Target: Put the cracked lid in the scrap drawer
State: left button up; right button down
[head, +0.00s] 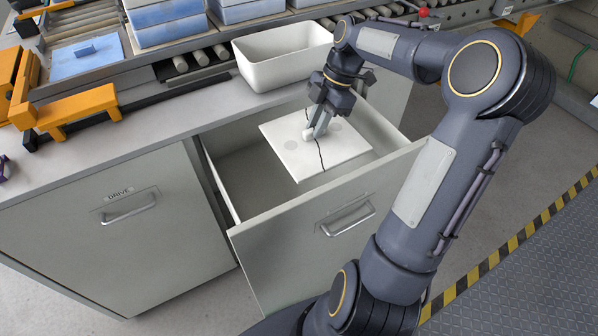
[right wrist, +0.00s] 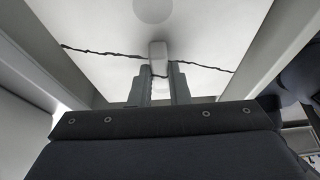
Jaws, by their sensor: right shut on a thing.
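The cracked lid (head: 345,152) is a white square plate with a dark, jagged crack across it and a small white knob in the middle. My right gripper (head: 310,134) is shut on the knob from above. In the right wrist view the gripper (right wrist: 160,78) has the knob between its fingers, and the lid (right wrist: 100,25) fills the top. The scrap drawer (head: 290,246) is pulled open, and the lid lies level within its opening, between the side walls. I cannot tell whether it touches the drawer's floor, part of which is hidden under it. My left gripper is not in view.
A white open bin (head: 285,72) stands on the counter behind the drawer. Blue lidded boxes (head: 168,22) and a roller conveyor (head: 200,57) are at the back. A closed drawer marked DRIVE (head: 120,235) is to the left. Orange fixtures (head: 65,112) stand at the counter's left.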

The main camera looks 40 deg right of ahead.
aim_at(334, 127)
jog(key=f+b, duration=0.5)
jog(key=f, duration=1.1)
jog(key=shift+w+f, duration=0.1)
jog(key=shift+w, duration=0.1)
jog(key=c, duration=1.8)
grip_release()
jog(key=shift+f, duration=0.15)
jog(key=o, duration=0.4)
jog(key=shift+o, duration=0.2)
jog(key=p+v, duration=0.2)
jog(key=v, duration=1)
jog(key=shift+s, duration=0.1)
